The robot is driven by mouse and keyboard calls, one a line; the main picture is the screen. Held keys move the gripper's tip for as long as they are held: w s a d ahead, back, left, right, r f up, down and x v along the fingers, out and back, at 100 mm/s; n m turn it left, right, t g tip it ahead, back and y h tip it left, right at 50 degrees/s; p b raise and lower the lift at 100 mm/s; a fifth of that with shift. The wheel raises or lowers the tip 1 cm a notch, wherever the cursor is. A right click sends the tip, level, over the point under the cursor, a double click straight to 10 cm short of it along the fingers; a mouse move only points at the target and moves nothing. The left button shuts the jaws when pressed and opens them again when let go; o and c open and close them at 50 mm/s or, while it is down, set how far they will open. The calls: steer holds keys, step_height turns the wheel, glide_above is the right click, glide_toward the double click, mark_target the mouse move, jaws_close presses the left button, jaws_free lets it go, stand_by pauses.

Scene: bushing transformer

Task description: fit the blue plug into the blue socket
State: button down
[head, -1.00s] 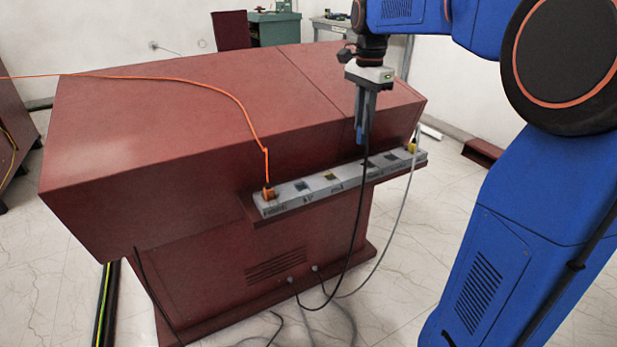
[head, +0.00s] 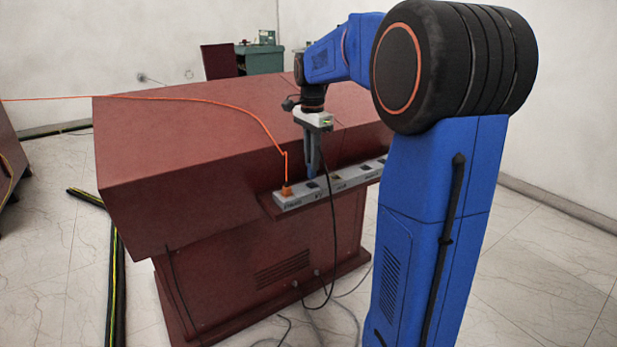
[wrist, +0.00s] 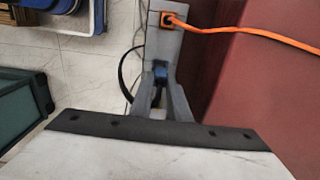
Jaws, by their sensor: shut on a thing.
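My gripper (head: 313,158) points straight down over the grey socket strip (head: 291,203), shut on the blue plug (head: 310,171). In the wrist view the blue plug (wrist: 160,72) sits between the fingertips. A black cable hangs from the plug. The blue socket (head: 312,184) looks like a small dark opening right of the orange plug, just below the held plug. I cannot tell whether the plug touches it or is a little above. In the wrist view the socket is hidden behind the plug and fingers.
An orange plug (head: 287,191) with an orange cable (head: 240,112) sits in the strip's left end, close to my gripper. The dark red cabinet (head: 190,140) rises behind the strip. More sockets lie to the right, one yellowish (head: 337,180). Loose cables lie on the floor.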

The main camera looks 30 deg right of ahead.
mark_target(313, 178)
steer(key=shift+d+f, duration=0.1)
steer(key=shift+f, duration=2.25)
steer(key=shift+f, duration=0.1)
steer(key=c, duration=1.7)
jaws_free()
step_height(313, 178, up, 12)
steer(key=shift+r, duration=0.15)
